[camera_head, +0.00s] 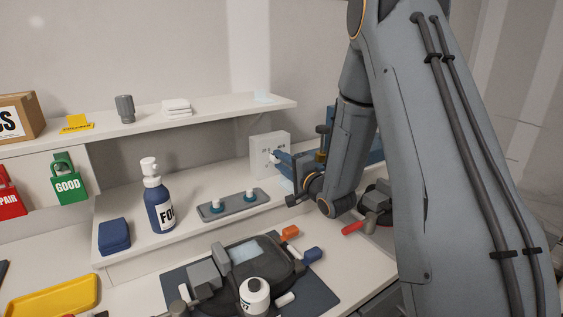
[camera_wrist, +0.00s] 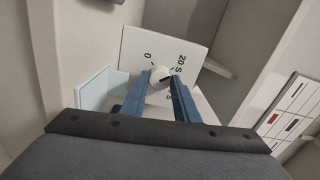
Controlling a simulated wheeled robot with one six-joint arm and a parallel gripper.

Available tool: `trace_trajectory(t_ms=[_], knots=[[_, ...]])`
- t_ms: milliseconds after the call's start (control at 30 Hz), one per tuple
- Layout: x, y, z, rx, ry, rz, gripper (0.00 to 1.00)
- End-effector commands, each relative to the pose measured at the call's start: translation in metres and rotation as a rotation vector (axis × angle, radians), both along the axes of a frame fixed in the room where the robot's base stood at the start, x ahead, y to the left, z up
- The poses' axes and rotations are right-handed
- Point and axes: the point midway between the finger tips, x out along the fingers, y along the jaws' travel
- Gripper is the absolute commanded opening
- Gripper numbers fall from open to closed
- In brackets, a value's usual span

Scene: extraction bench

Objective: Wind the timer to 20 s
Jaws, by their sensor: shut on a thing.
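In the head view my gripper (camera_head: 275,158) reaches the panel from the right.
A grey tray (camera_head: 233,206) with two small blue-and-white pieces lies on the shelf before the timer. A blue bottle (camera_head: 157,200) stands left of it. The upper shelf edge (camera_head: 230,113) ends above the timer.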

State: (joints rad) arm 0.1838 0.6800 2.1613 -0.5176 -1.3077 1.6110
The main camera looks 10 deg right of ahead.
Motion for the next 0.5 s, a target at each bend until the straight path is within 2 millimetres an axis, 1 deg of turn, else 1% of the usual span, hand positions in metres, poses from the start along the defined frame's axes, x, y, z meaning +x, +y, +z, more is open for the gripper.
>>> trace_trajectory(t_ms=[467, 500], knots=[[0.0, -0.0008, -0.0003, 0.015, 0.005, -0.002, 0.05], [0.0, -0.0008, -0.0002, 0.015, 0.005, -0.002, 0.29]])
